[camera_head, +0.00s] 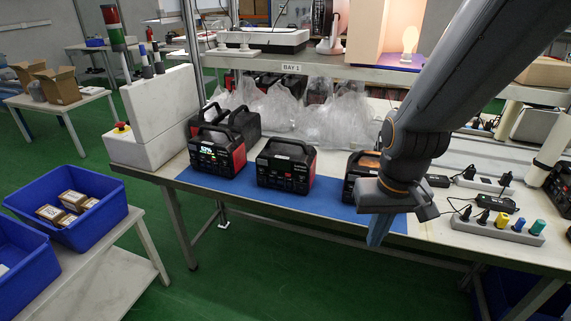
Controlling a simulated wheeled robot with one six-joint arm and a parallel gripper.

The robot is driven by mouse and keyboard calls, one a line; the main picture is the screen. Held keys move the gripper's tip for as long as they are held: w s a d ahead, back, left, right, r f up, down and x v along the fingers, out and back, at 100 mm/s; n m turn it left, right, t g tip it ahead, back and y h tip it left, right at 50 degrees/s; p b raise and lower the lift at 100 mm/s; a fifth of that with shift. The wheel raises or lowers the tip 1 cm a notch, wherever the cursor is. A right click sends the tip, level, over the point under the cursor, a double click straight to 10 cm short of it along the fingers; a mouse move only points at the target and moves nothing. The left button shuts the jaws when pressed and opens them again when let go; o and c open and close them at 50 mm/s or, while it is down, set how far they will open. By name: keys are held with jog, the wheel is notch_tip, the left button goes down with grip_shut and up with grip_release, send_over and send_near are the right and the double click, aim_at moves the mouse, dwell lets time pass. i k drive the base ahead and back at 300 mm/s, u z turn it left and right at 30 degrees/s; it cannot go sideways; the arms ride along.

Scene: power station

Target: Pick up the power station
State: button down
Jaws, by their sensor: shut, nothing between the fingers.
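A power station (218,151) with a lit display, black with red sides, stands at the left end of the blue mat (322,202) on the bench. A second power station (287,167) with a dark front stands to its right. A third power station (357,167) stands farther right, partly hidden by my arm. Another dark unit (244,122) stands behind the lit one. My gripper (378,238) points down over the mat's front right part, in front of the third station. It is shut and empty. Whether it touches anything is hidden.
Plastic-wrapped items (300,108) line the back of the bench. A power strip (500,228) with coloured plugs and chargers lies at the right. A white control box with a red button (122,128) stands at the left end. Blue bins (98,222) stand at lower left. A shelf (300,66) overhangs the bench.

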aim_at(287, 159)
jog(key=u, duration=0.15)
jog(key=i, duration=1.1)
jog(key=u, duration=0.4)
